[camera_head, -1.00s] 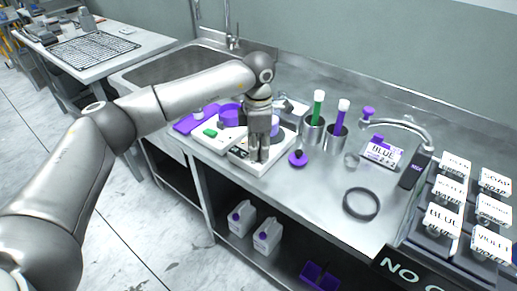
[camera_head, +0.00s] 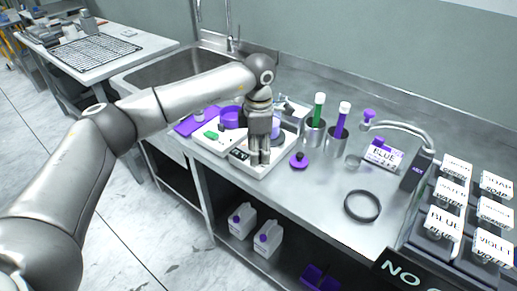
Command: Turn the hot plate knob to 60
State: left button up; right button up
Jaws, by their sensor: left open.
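The hot plate (camera_head: 284,157) is a white low box on the steel counter, left of the metal cups. A dark display shows on its front left, and part of a dark round plate shows behind my gripper. My left gripper (camera_head: 260,158) points down over the front of the hot plate, with its fingers at the front panel. It is open. The knob is hidden behind the fingers, and I cannot tell whether they touch it. The reading on the display is too small to make out. My right gripper is not in view.
A white device with a green item (camera_head: 211,134) stands just left of the hot plate. A purple-topped round item (camera_head: 299,160) lies close to its right. Two metal cups (camera_head: 314,135) hold a green and a purple tool. A black ring (camera_head: 362,206) lies on clear counter.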

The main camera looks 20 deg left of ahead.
pick_arm(q)
notch_tip(320, 180, up, 12)
dwell(0.4)
jog(key=shift+s+f, duration=0.1)
jog(key=shift+f, duration=0.05)
